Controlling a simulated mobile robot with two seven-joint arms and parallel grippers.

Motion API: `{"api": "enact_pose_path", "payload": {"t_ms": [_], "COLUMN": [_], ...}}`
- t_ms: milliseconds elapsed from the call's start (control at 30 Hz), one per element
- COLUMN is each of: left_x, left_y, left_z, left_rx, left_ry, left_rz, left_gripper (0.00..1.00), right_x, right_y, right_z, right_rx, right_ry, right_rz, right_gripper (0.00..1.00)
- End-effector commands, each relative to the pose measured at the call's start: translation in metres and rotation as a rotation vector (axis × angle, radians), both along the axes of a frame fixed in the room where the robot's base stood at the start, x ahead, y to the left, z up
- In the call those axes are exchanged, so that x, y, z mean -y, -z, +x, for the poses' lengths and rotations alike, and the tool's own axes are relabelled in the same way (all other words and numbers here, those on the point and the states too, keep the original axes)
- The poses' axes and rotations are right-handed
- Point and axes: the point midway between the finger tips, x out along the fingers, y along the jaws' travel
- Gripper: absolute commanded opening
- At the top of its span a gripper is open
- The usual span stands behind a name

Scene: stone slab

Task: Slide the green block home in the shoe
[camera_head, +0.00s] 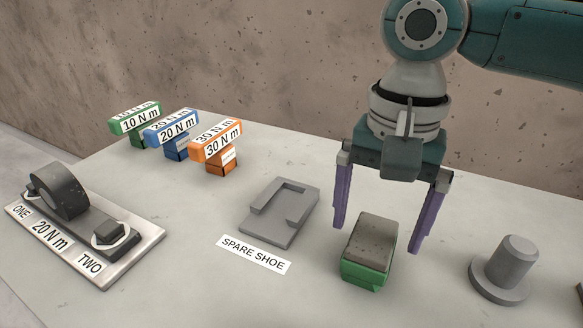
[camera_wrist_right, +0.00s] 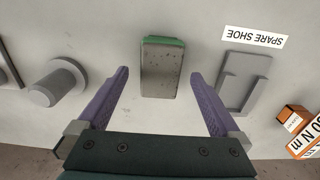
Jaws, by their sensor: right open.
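The green block (camera_head: 365,275) stands on the slab with a grey speckled top. It also shows in the right wrist view (camera_wrist_right: 163,41), its grey top facing the camera. My right gripper (camera_head: 377,238) is open, its purple fingers pointing down on either side of the block, with visible gaps in the wrist view. The grey shoe (camera_head: 258,228), a low plate with a raised U-shaped wall, lies left of the block, behind the label SPARE SHOE. It looks empty and also shows in the right wrist view (camera_wrist_right: 235,100). My left gripper is not in view.
A grey round peg on a disc (camera_head: 512,262) stands right of the block. Green, blue and orange torque-labelled pieces (camera_head: 222,143) stand at the back left. A metal plate with fittings (camera_head: 145,240) lies at the left. The slab between shoe and block is clear.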

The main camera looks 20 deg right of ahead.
Motion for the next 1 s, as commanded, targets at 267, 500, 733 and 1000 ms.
{"api": "enact_pose_path", "payload": {"t_ms": [267, 500, 733, 1000], "left_x": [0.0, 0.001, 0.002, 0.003], "left_y": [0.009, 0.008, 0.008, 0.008], "left_z": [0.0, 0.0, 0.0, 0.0], "left_rx": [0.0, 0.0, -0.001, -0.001], "left_ry": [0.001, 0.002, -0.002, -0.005], "left_rz": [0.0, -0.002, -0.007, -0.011], "left_gripper": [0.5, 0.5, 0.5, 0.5], "right_x": [0.0, 0.0, 0.0, 0.0], "right_y": [0.033, 0.033, 0.033, 0.033], "right_z": [0.002, 0.002, 0.002, 0.002], "right_rx": [0.001, 0.001, 0.001, 0.001], "right_ry": [-0.001, -0.002, -0.002, -0.001], "right_rz": [-0.002, -0.002, -0.001, -0.001], "right_gripper": [1.0, 0.97, 0.71, 0.4]}}
